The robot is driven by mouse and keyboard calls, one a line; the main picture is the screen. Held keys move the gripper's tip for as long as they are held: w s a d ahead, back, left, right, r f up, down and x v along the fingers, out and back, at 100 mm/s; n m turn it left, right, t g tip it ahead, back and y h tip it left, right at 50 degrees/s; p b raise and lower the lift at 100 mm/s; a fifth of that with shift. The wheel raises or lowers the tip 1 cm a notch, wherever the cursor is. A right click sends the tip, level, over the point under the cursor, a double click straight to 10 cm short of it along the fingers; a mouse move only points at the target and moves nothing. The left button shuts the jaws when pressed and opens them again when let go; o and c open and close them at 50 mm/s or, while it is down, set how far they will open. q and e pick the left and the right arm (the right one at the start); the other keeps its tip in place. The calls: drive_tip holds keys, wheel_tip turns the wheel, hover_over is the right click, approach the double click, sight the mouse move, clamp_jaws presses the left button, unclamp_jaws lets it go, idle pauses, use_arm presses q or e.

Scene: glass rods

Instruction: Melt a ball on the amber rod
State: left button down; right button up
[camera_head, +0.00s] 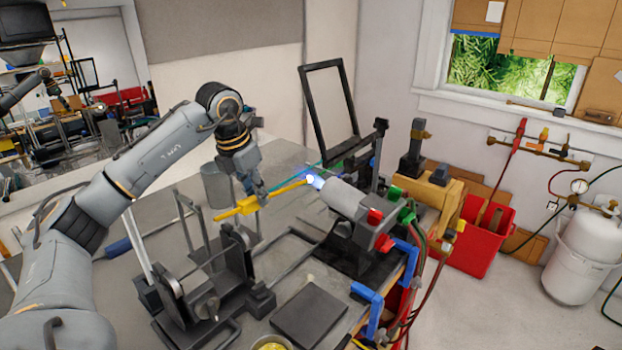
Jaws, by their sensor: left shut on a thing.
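The amber rod (289,189) is a yellow-orange stick, held nearly level over the bench. My left gripper (262,197) is shut on it partway along, with a thicker yellow part (236,209) to the left of the fingers. The rod's right end reaches a bright blue-white glow at the mouth of the torch (347,200), a grey cylinder with red and green knobs. I cannot tell whether a ball has formed at the tip. My right gripper is not in view.
A dark metal stand (203,285) is close below my left arm. A flat dark plate (309,317) lies at the bench front. A black upright frame (330,105) stands behind the torch. A red bin (482,238) and white gas tank (585,258) are on the right.

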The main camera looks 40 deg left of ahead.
use_arm(q)
drive_tip(key=shift+r, duration=0.1)
wheel_tip(320, 180, up, 6)
drive_tip(key=p, duration=0.6)
drive_tip(key=shift+r, duration=0.55)
wheel_tip(320, 180, up, 4)
drive_tip(key=shift+f, duration=0.15)
drive_tip(key=shift+f, duration=0.1)
